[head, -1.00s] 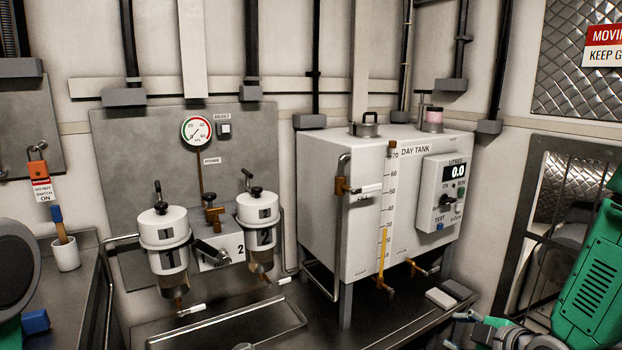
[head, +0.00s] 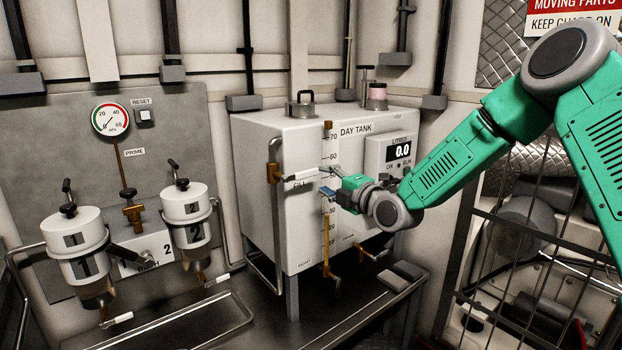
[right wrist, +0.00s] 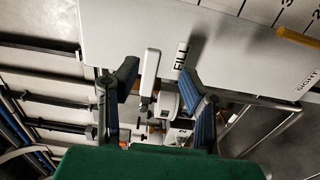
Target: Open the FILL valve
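The FILL valve is on the left part of the white day tank's (head: 262,140) front. Its brass body (head: 272,173) sits on a vertical pipe, and its white-sleeved lever (head: 305,175) points right, roughly level. My right gripper (head: 328,181) is open and empty in front of the tank, close to the lever's free end. In the right wrist view, the white lever (right wrist: 151,72) shows between the spread blue-padded fingers of the right gripper (right wrist: 158,76), with the "FILL" label beside it. I cannot tell that either finger touches it. My left gripper is out of view.
A sight gauge (head: 327,235) with a yellow column runs down the tank front near my gripper. Brass drain valves (head: 327,268) sit below. Two filter canisters (head: 75,245) stand left. A mesh guard (head: 510,270) is right.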

